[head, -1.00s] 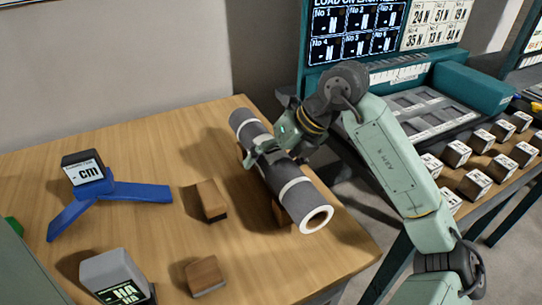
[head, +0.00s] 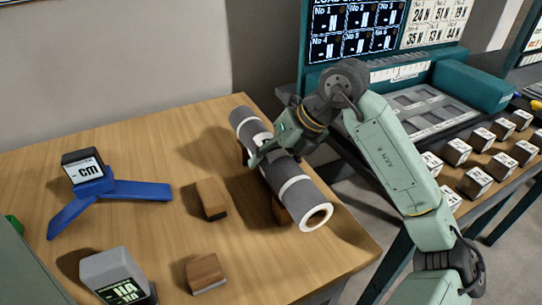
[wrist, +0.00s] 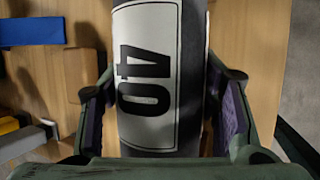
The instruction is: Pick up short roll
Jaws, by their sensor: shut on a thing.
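A grey roll (head: 301,194) with white bands and a pale hollow end lies slantwise over the wooden table. It is the only roll I see. In the wrist view its white label (wrist: 145,75) reads 40. My gripper (head: 267,152) is across the roll's middle, from above, shut on it, with one finger on each side in the wrist view (wrist: 165,88). A wooden support block (head: 280,211) shows below the roll's near half. I cannot tell whether the roll still touches its supports.
Two wooden blocks (head: 211,199) (head: 205,273) stand bare left of the roll. A blue stand with a dark cm block (head: 82,168) is farther left. A grey labelled block (head: 117,276) is at the front. A teal console (head: 473,86) and several small labelled blocks (head: 457,151) are right.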

